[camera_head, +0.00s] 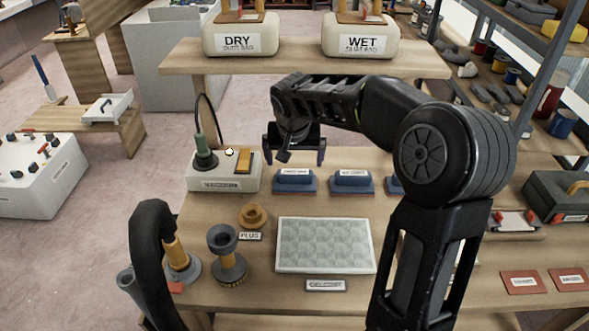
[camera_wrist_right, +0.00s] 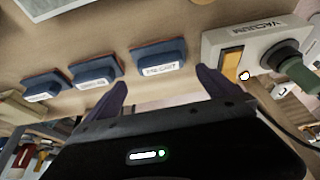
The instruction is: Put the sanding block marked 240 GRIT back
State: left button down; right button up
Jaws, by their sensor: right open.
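Blue sanding blocks with white labels stand in a row on the wooden bench. In the head view these are the left block (camera_head: 295,182), the middle block (camera_head: 352,183) and a third (camera_head: 393,187) partly behind my right arm. The wrist view shows the same row as a near block (camera_wrist_right: 158,57), a middle block (camera_wrist_right: 95,75) and a far block (camera_wrist_right: 45,88). The labels are too small to read surely, so I cannot tell which is 240 GRIT. My right gripper (camera_head: 295,155) is open and empty, above and behind the left block. My left gripper is not in view.
A white vacuum box (camera_head: 224,184) with an orange switch stands left of the blocks. A pale tray panel (camera_head: 325,246) lies in front. A raised shelf (camera_head: 300,62) carries the DRY (camera_head: 240,36) and WET (camera_head: 361,37) containers. My right arm covers the bench's right part.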

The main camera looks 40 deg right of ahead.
jog(key=v, duration=0.2)
jog(key=shift+s+r, duration=0.1)
jog(key=shift+r, duration=0.2)
dwell(0.7)
